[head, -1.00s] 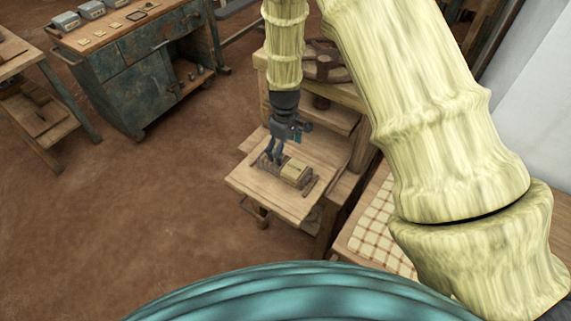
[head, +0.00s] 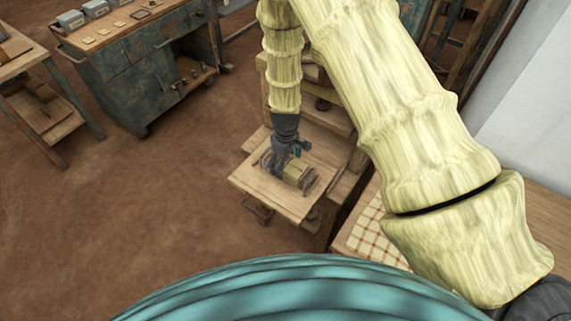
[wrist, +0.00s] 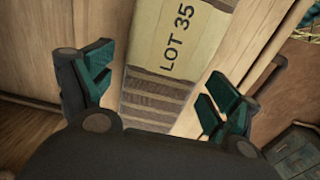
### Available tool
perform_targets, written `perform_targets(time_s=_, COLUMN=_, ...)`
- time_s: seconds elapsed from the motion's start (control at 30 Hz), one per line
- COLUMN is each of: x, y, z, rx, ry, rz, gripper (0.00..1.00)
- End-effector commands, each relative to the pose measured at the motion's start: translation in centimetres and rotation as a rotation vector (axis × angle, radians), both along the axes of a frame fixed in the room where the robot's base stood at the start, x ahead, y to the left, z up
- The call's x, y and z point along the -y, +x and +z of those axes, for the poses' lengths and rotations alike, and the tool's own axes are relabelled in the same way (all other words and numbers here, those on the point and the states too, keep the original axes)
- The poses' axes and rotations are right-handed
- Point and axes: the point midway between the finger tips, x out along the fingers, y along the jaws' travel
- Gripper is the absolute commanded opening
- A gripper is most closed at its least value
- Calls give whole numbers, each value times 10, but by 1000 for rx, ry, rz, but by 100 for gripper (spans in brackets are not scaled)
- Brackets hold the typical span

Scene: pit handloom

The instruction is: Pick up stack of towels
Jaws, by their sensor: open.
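The stack of towels (wrist: 151,102) shows in the wrist view as brown and tan striped layers under a yellowish band printed "LOT 35" (wrist: 187,38). In the head view the stack (head: 297,173) lies on a small wooden board (head: 262,199). My gripper (wrist: 160,90) is open. In the wrist view its green-padded fingers appear on either side of the striped part. In the head view my gripper (head: 281,165) points down at the stack's left end and hides part of it. I cannot tell whether the fingers touch it.
A wooden bench with a checked cloth (head: 376,236) is at the lower right. A worn blue-green cabinet (head: 140,85) stands at the upper left, with a wooden table (head: 45,75) beside it. The brown floor between is clear.

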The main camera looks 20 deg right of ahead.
Motion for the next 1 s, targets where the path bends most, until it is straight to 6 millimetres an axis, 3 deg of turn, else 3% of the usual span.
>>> perform_targets(time_s=0.3, x=0, y=0, z=-2, rx=0, ry=0, rz=0, gripper=87)
perform_targets(time_s=0.6, x=0, y=0, z=-2, rx=0, ry=0, rz=0, gripper=36)
perform_targets(time_s=1.0, x=0, y=0, z=1, rx=1, ry=0, rz=0, gripper=36)
